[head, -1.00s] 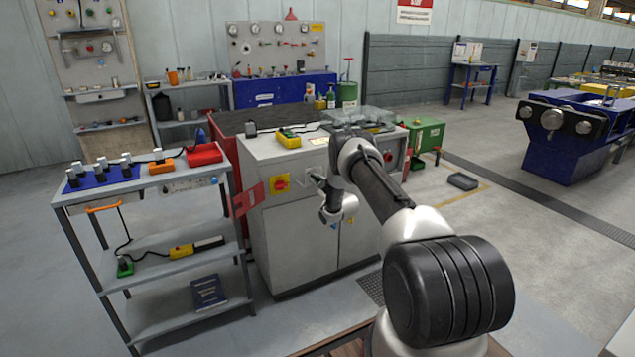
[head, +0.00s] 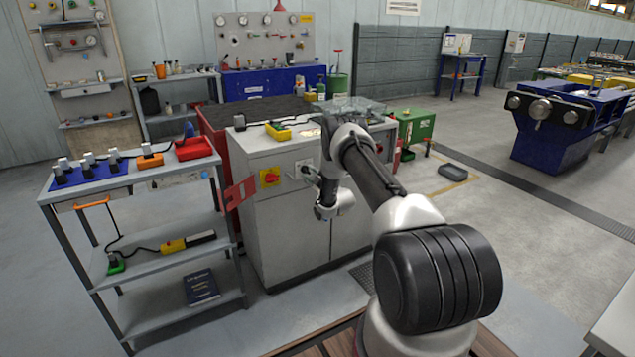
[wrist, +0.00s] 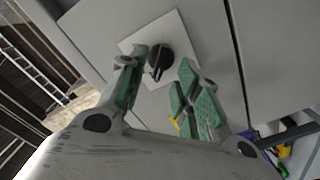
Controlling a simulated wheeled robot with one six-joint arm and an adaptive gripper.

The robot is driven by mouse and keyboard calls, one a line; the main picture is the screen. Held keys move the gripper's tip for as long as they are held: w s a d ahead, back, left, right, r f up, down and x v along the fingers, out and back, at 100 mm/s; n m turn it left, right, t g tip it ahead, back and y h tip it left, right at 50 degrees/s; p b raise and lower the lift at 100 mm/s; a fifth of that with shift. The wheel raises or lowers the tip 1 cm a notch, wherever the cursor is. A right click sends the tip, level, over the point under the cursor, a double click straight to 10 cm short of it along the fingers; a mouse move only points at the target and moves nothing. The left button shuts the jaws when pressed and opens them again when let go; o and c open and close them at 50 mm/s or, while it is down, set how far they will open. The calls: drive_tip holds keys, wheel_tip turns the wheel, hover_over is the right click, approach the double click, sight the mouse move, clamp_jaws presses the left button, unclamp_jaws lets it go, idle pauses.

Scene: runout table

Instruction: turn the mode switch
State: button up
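The mode switch (wrist: 158,62) is a black rotary knob on a square white plate on the grey cabinet front, in the wrist view. My gripper (wrist: 163,66) is open, with its green-padded fingers on either side of the knob in that view. The left fingertip overlaps the plate close to the knob; I cannot tell whether either finger touches it. In the head view my gripper (head: 309,173) is at the cabinet front, right of a red switch on a yellow plate (head: 269,178).
The grey cabinet (head: 275,225) stands ahead, with a red bracket (head: 239,193) sticking out at its left edge. A shelf cart (head: 135,185) with tools stands to its left. A green box (head: 415,126) is behind on the right. Open floor lies to the right.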

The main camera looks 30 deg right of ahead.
drive_tip(key=s, duration=0.9)
drive_tip(key=shift+s+d, duration=0.15)
drive_tip(key=shift+s, duration=0.05)
drive_tip(key=s+f+m+g+h, duration=0.1)
drive_tip(key=s+f+m+g, duration=0.4)
drive_tip(key=f, duration=0.8)
drive_tip(key=s+d+g, duration=0.1)
drive_tip(key=s+g, duration=0.5)
drive_tip(key=s, duration=0.2)
drive_tip(key=s+a+r+m+g, duration=0.1)
drive_tip(key=s+a+r, duration=0.5)
drive_tip(key=s+r, duration=0.7)
drive_tip(key=s+a+r+m, duration=0.2)
drive_tip(key=s+a+r, duration=0.4)
drive_tip(key=s+r, duration=0.7)
drive_tip(key=s+a+r+m+g, duration=0.1)
drive_tip(key=s+a+r, duration=0.4)
drive_tip(key=s+r, duration=0.8)
wheel_tip(320, 180, up, 11)
drive_tip(key=shift+s+a+f+g, duration=0.1)
drive_tip(key=shift+s+a+g, duration=0.05)
drive_tip(key=shift+a+g, duration=0.2)
